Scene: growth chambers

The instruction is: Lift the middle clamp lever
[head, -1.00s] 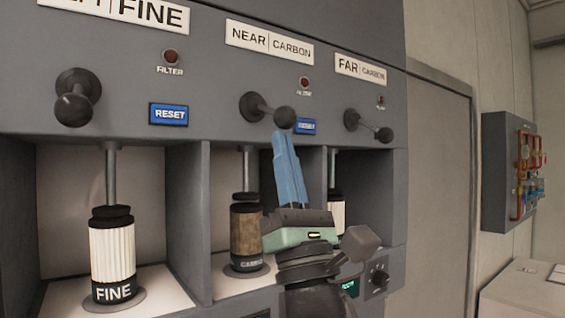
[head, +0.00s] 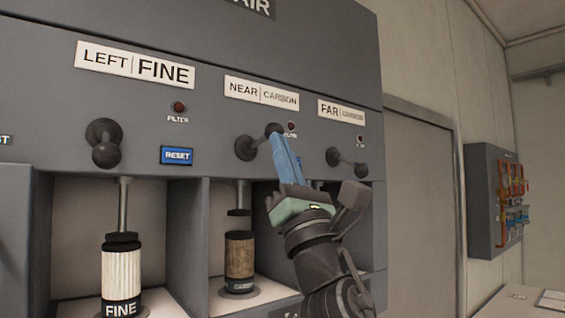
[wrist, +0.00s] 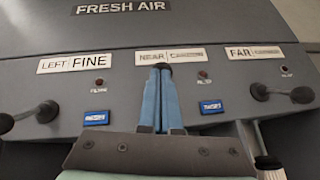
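The middle clamp lever (head: 246,148) is a dark hub and arm with a round knob, under the NEAR CARBON sign (head: 261,94). In the head view its arm slants up to the right, unlike the levers on either side. My gripper (head: 275,138) has its blue fingertips at the knob. In the wrist view the fingers (wrist: 162,75) are close together with the dark knob at their tips, so they look shut on it. The fingers hide part of the knob. Below, a brown carbon filter (head: 239,257) stands upright under its clamp rod (head: 243,195).
The left lever (head: 105,154) and far lever (head: 347,163) hang lower on either side. Blue RESET buttons (head: 177,155) sit on the panel. A white FINE filter (head: 121,278) stands in the left bay. Divider walls (head: 188,240) separate the bays.

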